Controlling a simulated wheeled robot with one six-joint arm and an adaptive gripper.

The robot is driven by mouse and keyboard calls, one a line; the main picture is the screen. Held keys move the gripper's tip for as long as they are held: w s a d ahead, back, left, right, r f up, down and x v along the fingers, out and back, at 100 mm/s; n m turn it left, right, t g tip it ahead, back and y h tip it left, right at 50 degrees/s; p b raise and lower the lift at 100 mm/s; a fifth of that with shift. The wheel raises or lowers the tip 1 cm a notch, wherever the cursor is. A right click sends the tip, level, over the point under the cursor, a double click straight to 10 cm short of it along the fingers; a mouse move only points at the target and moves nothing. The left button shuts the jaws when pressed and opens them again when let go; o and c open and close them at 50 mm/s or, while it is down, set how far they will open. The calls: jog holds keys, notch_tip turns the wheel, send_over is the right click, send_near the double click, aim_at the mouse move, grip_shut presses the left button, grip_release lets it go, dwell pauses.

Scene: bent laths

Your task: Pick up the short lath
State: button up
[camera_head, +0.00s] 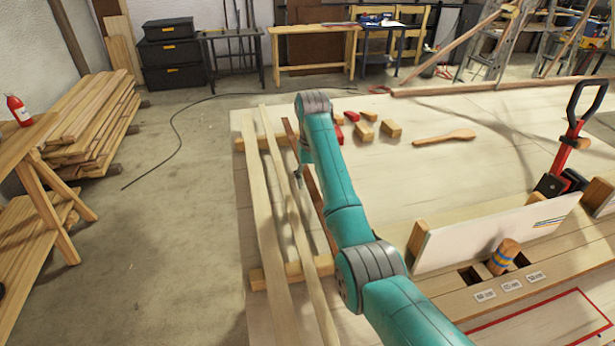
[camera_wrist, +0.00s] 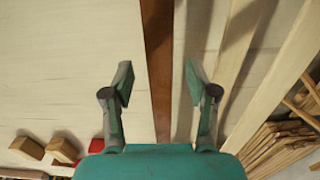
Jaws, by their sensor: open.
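Three laths lie side by side across wooden bearers on the left of the table. The reddish-brown lath (camera_head: 313,180) is the rightmost; part of it is hidden behind my arm in the head view, so its full length cannot be told. Two pale laths, the left one (camera_head: 258,190) and the middle one (camera_head: 296,220), run beside it. In the wrist view the brown lath (camera_wrist: 158,40) runs lengthwise between the fingers of my gripper (camera_wrist: 158,82). The jaws are open, with a gap on both sides of the lath. In the head view my gripper (camera_head: 299,172) is partly hidden by my arm.
A near bearer (camera_head: 257,279) and a far bearer (camera_head: 240,144) support the laths. A white panel (camera_head: 490,238) stands on the right. The table's middle is clear.

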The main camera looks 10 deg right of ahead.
jog(key=shift+f, duration=0.15)
grip_shut()
dwell(0.4)
